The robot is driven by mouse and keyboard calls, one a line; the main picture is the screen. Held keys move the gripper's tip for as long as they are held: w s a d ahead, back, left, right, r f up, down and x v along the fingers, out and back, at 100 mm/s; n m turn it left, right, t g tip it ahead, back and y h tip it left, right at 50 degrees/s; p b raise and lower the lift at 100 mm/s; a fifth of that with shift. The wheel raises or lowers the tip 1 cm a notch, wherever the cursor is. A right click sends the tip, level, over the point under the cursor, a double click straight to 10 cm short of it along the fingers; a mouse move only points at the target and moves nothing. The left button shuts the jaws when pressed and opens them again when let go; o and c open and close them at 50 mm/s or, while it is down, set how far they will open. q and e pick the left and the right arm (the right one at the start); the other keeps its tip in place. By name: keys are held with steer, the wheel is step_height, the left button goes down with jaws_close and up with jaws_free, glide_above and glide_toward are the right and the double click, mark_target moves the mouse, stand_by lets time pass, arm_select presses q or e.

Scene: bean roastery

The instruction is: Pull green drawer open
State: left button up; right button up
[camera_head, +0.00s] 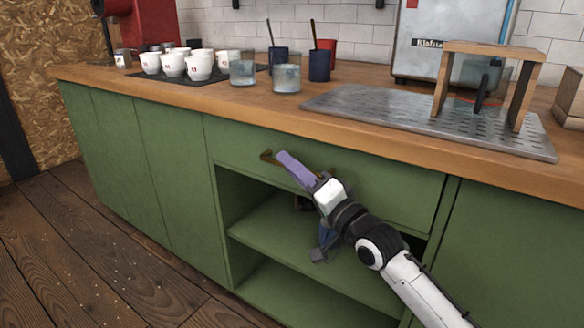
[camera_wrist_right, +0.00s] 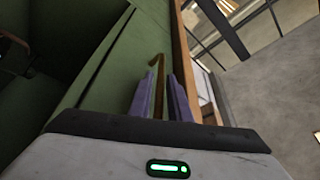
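The green drawer (camera_head: 232,146) is a wide front under the wooden counter, and it sits flush with the cabinet. Its brass handle (camera_head: 267,157) runs across the drawer front and is partly hidden by my right gripper (camera_head: 290,166). In the right wrist view the handle (camera_wrist_right: 157,75) passes between the two purple fingers of my right gripper (camera_wrist_right: 162,98). The fingers stand apart, one on each side of the bar, with narrow gaps beside it. My left gripper is not in view.
Open shelves (camera_head: 285,228) lie below the drawer, partly behind my right arm. On the wooden counter (camera_head: 180,92) stand white cups (camera_head: 198,67), glasses (camera_head: 286,78), a dark blue cup (camera_head: 319,66) and a metal drip tray (camera_head: 400,112) with a wooden stand (camera_head: 527,93). The floor at left is clear.

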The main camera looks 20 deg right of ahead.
jaws_close()
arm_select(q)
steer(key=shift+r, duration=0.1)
